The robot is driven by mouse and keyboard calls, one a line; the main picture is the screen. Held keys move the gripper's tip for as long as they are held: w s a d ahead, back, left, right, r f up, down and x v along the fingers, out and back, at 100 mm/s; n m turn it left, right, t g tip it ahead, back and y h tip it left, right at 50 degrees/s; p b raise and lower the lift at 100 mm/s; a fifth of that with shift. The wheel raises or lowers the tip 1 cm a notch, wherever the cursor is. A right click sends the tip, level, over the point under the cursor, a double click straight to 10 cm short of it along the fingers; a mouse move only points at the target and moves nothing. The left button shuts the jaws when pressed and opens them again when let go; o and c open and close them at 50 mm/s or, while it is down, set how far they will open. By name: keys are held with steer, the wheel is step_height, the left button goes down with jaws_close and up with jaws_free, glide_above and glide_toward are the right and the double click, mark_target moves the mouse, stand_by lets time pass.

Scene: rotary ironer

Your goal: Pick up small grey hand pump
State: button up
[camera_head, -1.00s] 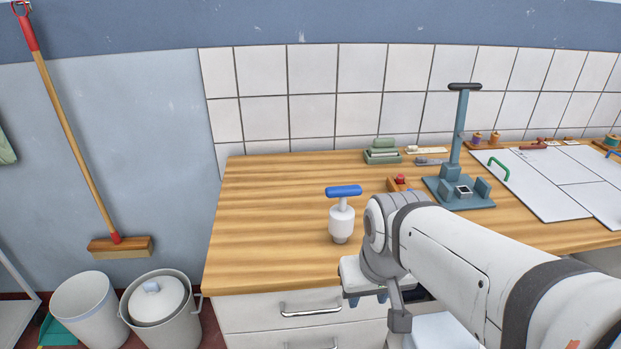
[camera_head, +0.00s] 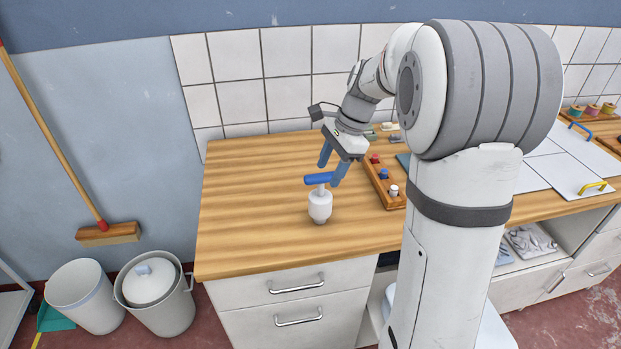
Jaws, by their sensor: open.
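The small hand pump (camera_head: 320,207) stands upright on the wooden worktop (camera_head: 255,190). It has a pale grey-white body and a blue T-handle on top. My gripper (camera_head: 331,167) is open, with its two blue fingers pointing down toward the pump's handle. The fingers appear just above and behind the handle, with one overlapping its right end in the picture. I cannot tell whether they touch it. Nothing shows between the fingers.
A wooden tray (camera_head: 371,180) with coloured knobs lies right of the pump. My arm hides much of the worktop's right part. White panels (camera_head: 570,160) lie farther right. The worktop left of the pump is clear. Two bins (camera_head: 85,295) and a broom (camera_head: 108,233) are at the left.

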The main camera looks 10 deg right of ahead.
mark_target(323, 175)
steer(key=w+m, duration=0.2)
steer(key=shift+w+d+y+p, duration=0.3)
steer(key=shift+w+d, duration=0.1)
steer(key=shift+w+f, duration=0.2)
steer(key=shift+w, duration=0.05)
steer(key=x, duration=0.2)
steer(key=p+x, duration=0.1)
steer(key=x, duration=0.4)
steer(key=shift+s+a+f, duration=0.2)
steer(key=shift+s+f, duration=0.05)
steer(key=shift+c, duration=0.3)
jaws_close()
